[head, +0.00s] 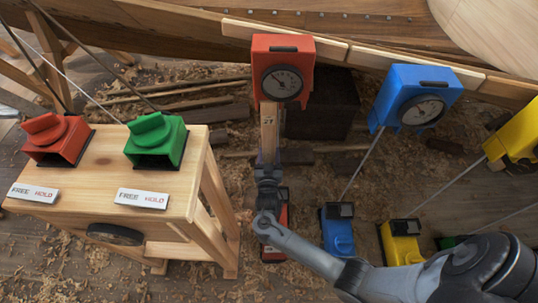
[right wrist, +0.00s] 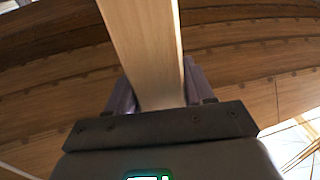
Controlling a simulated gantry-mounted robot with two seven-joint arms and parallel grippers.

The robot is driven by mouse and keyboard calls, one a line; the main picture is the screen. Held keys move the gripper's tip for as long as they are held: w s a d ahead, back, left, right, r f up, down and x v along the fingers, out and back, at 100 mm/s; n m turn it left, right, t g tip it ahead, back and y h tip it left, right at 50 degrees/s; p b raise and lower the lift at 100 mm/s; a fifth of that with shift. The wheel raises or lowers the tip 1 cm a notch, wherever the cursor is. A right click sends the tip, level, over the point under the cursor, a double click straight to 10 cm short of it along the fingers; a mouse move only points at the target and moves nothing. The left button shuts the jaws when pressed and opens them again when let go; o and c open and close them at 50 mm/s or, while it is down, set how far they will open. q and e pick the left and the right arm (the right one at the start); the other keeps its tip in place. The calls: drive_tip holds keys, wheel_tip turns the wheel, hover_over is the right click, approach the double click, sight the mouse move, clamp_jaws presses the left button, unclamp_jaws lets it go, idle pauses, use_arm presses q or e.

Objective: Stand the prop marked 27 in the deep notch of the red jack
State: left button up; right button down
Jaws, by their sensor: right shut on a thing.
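The prop marked 27 (head: 268,130) is a pale wooden bar, standing about upright in the head view. My right gripper (head: 268,168) is shut on it, and the wood fills the space between the jaws (right wrist: 150,95) in the right wrist view. The prop's top reaches the underside of the red dial box (head: 269,54); I cannot tell if they touch. The red jack (head: 283,215) stands on the floor below, largely covered by my right gripper and arm. The prop's lower end and the jack's notches are hidden. My left gripper is not in view.
A wooden bench (head: 97,160) at left carries a red switch (head: 60,147) and a green switch (head: 156,145), with FREE/HOLD plates. A blue dial box (head: 405,85), blue jack (head: 337,235) and yellow jack (head: 400,243) stand to the right. The planked hull (head: 190,35) runs along the top.

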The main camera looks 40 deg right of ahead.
idle(0.4)
drive_tip(key=shift+f+b, duration=0.3)
idle(0.6)
drive_tip(key=shift+w+d, duration=0.1)
drive_tip(key=shift+w, duration=0.05)
idle(0.3)
drive_tip(key=shift+c, duration=1.7)
unclamp_jaws()
drive_tip(key=shift+f, duration=0.15)
drive_tip(key=shift+s+a+p, duration=0.25)
drive_tip(key=shift+s+p, duration=0.05)
drive_tip(key=shift+p, duration=0.05)
drive_tip(key=p+v, duration=0.4)
drive_tip(key=v, duration=0.6)
